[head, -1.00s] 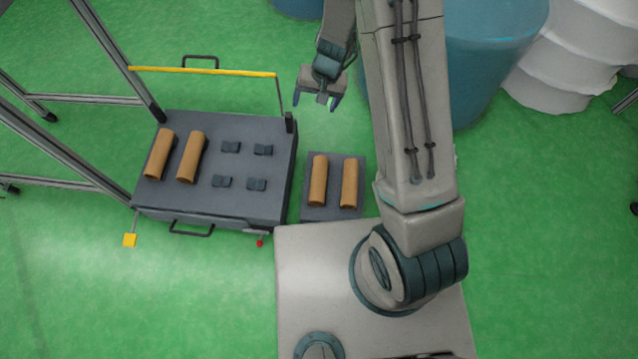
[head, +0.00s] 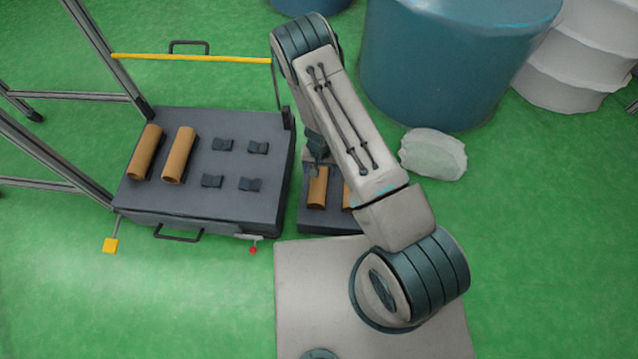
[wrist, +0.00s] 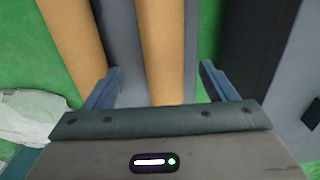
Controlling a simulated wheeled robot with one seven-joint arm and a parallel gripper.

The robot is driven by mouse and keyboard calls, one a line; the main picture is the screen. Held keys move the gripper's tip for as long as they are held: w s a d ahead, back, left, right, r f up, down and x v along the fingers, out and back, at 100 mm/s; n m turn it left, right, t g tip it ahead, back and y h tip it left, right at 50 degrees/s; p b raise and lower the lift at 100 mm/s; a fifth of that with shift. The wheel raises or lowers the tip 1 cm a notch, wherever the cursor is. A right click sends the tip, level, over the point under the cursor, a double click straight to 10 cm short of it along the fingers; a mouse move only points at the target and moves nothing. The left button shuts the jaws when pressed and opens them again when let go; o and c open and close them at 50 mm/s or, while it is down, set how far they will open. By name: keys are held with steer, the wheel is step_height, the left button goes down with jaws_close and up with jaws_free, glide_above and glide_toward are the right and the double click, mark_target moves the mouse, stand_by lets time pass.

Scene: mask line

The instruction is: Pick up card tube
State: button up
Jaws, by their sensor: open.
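Two brown card tubes lie on a small dark grey stand (head: 307,222). The left card tube (head: 317,188) shows beside my arm in the head view, and the right card tube (head: 347,197) is mostly hidden behind my arm. In the wrist view my gripper (wrist: 160,82) is open, its blue fingers on either side of one tube (wrist: 163,40). The other tube (wrist: 78,40) lies to the left, outside the fingers. I cannot tell how high the fingertips are above the stand. The gripper is largely hidden by my arm in the head view.
A dark grey cart (head: 200,200) stands close on the left, with two more card tubes (head: 178,155) and several small dark blocks (head: 250,184) on top. A yellow bar (head: 190,58) runs along its far side. Blue drum (head: 450,65) and crumpled white bag (head: 433,153) stand right.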

mark_target(319, 178)
step_height(319, 178, down, 3)
steer(key=shift+b, duration=0.3)
steer(key=f+b, duration=0.1)
steer(key=f, duration=0.2)
steer(key=f+b, duration=0.1)
steer(key=f, duration=0.1)
steer(key=shift+s+a+f+b, duration=0.1)
steer(key=shift+s+a+b, duration=0.1)
steer(key=shift+a+b, duration=0.1)
steer(key=c, duration=1.1)
